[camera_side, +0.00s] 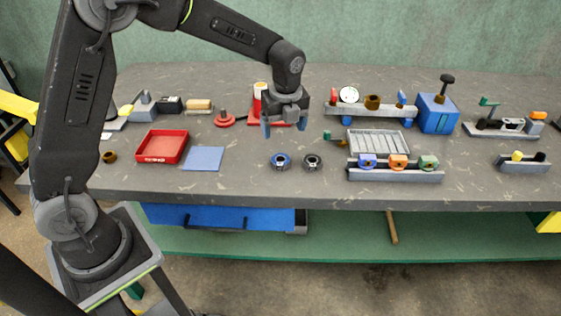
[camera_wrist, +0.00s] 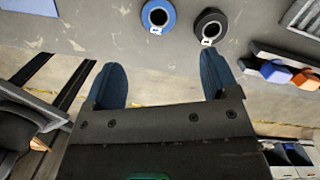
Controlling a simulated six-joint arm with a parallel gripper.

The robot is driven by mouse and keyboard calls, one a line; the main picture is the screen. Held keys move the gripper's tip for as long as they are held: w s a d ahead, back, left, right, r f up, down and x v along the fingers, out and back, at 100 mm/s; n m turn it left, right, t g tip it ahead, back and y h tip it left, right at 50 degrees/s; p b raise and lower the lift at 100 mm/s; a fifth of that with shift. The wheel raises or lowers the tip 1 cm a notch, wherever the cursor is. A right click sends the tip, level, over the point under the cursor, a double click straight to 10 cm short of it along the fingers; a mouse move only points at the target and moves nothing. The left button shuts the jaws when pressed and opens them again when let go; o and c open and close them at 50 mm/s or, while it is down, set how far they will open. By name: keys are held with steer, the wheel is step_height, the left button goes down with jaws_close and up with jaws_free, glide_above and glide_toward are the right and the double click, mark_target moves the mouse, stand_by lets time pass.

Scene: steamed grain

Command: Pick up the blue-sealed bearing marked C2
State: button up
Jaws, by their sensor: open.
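The blue-sealed bearing (camera_side: 281,161) lies on the table near its front edge, with a small white tag on its front side. In the wrist view the blue bearing (camera_wrist: 158,14) is at the top, and its tag is too small to read. A black-sealed bearing (camera_side: 313,162) lies just to its right, also with a white tag; it shows in the wrist view too (camera_wrist: 211,24). My gripper (camera_side: 285,127) is open and empty, above the table and behind the bearings. Its two blue fingers (camera_wrist: 164,82) show in the wrist view, apart from both bearings.
A red tray (camera_side: 176,134) and a blue mat (camera_side: 203,158) lie to the left. A grey rack (camera_side: 395,175) with several coloured blocks stands to the right, with a ribbed tray (camera_side: 378,141) behind it. The table around the two bearings is clear.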

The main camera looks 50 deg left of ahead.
mark_target(281, 156)
steer(key=f, duration=0.3)
steer(key=a+f, duration=0.1)
steer(key=f, duration=0.7)
steer(key=shift+w+a+f, duration=0.1)
steer(key=shift+w+a, duration=0.1)
steer(key=shift+w, duration=0.05)
steer(key=shift+c, duration=0.5)
steer(key=c, duration=1)
